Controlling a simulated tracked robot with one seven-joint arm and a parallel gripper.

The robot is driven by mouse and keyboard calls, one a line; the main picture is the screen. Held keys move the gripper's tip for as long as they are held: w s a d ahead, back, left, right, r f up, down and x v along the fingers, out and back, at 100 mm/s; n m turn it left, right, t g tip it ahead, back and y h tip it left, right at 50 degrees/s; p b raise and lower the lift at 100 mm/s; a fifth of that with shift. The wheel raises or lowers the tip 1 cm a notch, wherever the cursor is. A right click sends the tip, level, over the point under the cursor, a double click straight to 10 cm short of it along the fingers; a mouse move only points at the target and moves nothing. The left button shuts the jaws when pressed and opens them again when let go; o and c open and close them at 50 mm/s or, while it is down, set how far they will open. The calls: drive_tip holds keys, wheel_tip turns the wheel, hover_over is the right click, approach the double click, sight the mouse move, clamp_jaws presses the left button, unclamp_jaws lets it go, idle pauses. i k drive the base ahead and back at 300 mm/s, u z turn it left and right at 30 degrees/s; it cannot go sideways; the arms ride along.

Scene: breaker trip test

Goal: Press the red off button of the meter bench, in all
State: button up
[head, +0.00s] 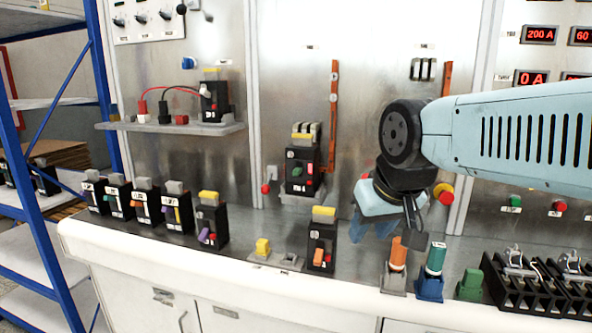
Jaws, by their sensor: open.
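A small red button (559,206) sits low on the metal panel at the far right, with a green button (514,202) to its left. A larger red mushroom button on a yellow base (445,193) is on the panel just right of my gripper. My gripper (385,235) is open and points down in front of the panel, above the bench (345,262). It is left of all these buttons and appears to touch none of them. My forearm spans the panel above the red and green buttons.
Orange (397,253) and blue-green (436,258) handled tools stand in holders below my gripper. Black terminal blocks (530,285) fill the bench at right. Several breakers (212,222) stand along the left. A shelf (170,127) juts from the left panel. Red displays (540,35) are upper right.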

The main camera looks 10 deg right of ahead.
sight(560, 206)
drive_tip(key=u, duration=1.5)
drive_tip(key=i, duration=0.1)
drive_tip(key=z, duration=3.2)
drive_tip(key=k, duration=0.9)
drive_tip(key=z, duration=0.2)
drive_tip(key=i, duration=0.9)
drive_tip(key=u, duration=0.05)
